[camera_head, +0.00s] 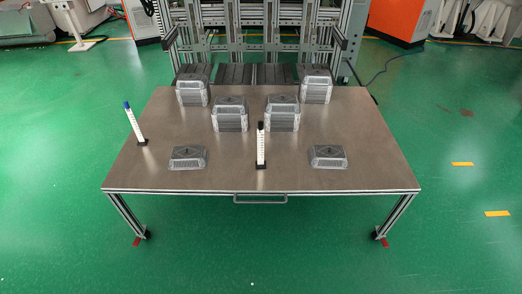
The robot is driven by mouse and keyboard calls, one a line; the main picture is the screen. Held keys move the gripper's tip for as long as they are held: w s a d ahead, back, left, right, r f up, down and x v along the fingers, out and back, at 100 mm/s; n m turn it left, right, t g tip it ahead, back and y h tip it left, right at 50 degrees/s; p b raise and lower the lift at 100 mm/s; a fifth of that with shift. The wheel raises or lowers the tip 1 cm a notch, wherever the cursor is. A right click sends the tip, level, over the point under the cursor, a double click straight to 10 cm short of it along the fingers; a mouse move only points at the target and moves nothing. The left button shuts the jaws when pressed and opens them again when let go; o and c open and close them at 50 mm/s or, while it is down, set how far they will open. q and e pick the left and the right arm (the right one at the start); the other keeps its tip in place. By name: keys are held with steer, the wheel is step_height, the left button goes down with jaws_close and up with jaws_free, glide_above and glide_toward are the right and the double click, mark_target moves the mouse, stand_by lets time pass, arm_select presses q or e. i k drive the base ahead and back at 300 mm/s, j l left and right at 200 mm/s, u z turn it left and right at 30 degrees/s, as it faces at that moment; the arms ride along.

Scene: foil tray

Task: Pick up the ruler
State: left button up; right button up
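Two thin white upright strips with dark marks along them look like rulers. One strip with a blue top (134,124) stands near the table's left edge, leaning slightly, its foot on a small black base. The other strip with a black top (261,147) stands upright at the front middle of the table (220,180), also on a small black base. I cannot tell which is the ruler meant. Neither of my grippers is in view.
Stacks of foil trays stand toward the back: far left (192,95), middle left (230,121), middle right (282,122) and far right (316,90). Single-looking trays lie at front left (187,158) and front right (328,157). A metal frame (255,35) stands behind the table.

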mark_target(260, 163)
steer(key=i+l, duration=0.45)
steer(key=i, duration=0.15)
steer(key=i+l, duration=0.45)
steer(key=i, duration=0.15)
steer(key=i+j+u, duration=0.05)
